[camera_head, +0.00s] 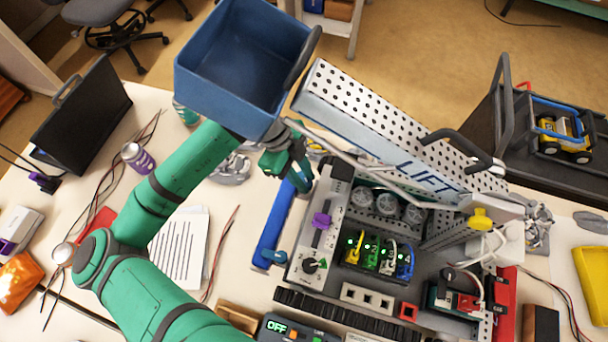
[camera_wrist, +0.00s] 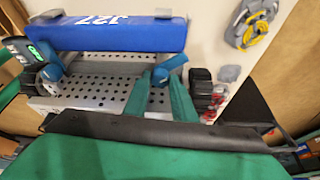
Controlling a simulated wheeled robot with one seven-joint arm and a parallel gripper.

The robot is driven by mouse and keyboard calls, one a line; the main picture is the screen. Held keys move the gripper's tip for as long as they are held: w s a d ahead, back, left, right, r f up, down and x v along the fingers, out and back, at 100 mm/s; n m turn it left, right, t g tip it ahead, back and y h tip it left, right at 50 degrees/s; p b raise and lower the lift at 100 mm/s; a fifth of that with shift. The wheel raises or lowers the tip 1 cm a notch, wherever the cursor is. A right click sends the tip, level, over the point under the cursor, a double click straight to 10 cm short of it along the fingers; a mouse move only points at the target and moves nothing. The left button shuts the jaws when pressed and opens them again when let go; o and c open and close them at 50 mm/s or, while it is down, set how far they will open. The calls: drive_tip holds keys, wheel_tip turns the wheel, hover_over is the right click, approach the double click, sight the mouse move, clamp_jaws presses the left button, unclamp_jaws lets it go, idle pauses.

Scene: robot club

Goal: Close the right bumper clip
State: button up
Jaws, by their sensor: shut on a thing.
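The blue bumper (camera_head: 273,225) lies along the near-left side of the robot on the table. In the wrist view the bumper (camera_wrist: 110,34) bears upside-down white marking and runs along the top. My gripper (camera_head: 293,172) is at the bumper's far end in the head view. In the wrist view its green fingers (camera_wrist: 160,88) are shut on the blue right bumper clip (camera_wrist: 172,66), just below the bumper's right end. The fingers partly hide the clip, and I cannot tell if it is latched. The other blue clip (camera_wrist: 48,66) is at the bumper's left end.
A blue bin (camera_head: 240,70) overlaps part of my arm in the head view. A perforated LIFT arm (camera_head: 390,120) slants above the robot chassis. Loose wires, a paper sheet (camera_head: 180,245) and a purple can (camera_head: 138,158) lie left of the bumper.

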drive_tip(key=n+t, duration=0.1)
drive_tip(key=n, duration=0.1)
drive_tip(key=n+t, duration=0.1)
drive_tip(key=n, duration=0.2)
drive_tip(key=shift+s+a+n, duration=0.1)
drive_tip(key=shift+s+n, duration=0.1)
drive_tip(key=shift+n, duration=0.1)
drive_tip(key=n+t, duration=0.1)
drive_tip(key=n, duration=0.3)
drive_tip(key=shift+s+n+t, duration=0.15)
drive_tip(key=shift+n+t, duration=0.15)
drive_tip(key=shift+t, duration=0.1)
drive_tip(key=o, duration=1.1)
drive_tip(key=shift+c, duration=0.2)
